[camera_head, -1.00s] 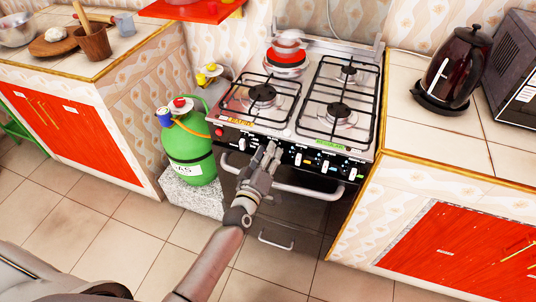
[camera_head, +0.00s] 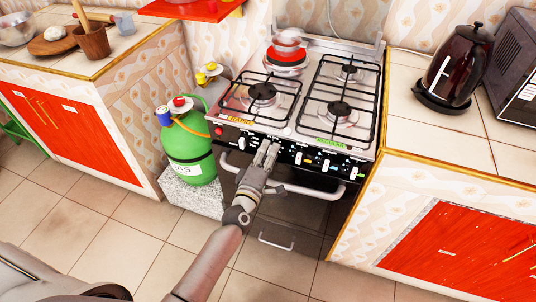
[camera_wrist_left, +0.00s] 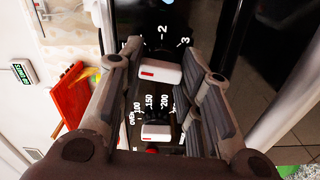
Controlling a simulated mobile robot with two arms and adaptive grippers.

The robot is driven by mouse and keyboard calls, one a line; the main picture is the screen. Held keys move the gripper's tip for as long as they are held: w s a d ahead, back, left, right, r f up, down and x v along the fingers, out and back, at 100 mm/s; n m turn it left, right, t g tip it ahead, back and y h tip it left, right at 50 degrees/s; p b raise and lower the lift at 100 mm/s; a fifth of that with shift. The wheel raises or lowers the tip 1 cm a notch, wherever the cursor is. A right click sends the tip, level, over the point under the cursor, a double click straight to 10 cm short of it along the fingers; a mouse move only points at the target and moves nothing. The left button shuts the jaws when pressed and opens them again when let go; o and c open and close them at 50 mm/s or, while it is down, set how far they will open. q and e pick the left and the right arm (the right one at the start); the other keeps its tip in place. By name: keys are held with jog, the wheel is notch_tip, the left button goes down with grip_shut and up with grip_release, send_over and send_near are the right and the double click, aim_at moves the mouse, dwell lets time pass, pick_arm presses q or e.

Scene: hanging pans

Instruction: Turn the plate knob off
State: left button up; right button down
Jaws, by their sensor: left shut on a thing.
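The stove (camera_head: 300,100) has a dark front panel with a row of white knobs (camera_head: 325,166). My left gripper (camera_head: 268,147) reaches the panel left of its middle and hides the knob there. In the left wrist view, a white knob with a red mark (camera_wrist_left: 160,72) lies between the two fingers, by the digits 2 and 3; I take it as the plate knob. A second white knob (camera_wrist_left: 156,131), by a scale of 100, 150 and 200, sits lower in that view. My right gripper is not in view.
An oven handle (camera_head: 305,191) runs below the knobs. A green gas bottle (camera_head: 190,150) stands left of the stove. A counter with a dark kettle (camera_head: 457,65) is at the right. The tiled floor in front is clear.

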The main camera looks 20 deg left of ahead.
pick_arm(q)
jog(key=shift+n, duration=0.9)
jog(key=o, duration=1)
jog(key=s, duration=1.2)
jog(key=shift+a, duration=0.25)
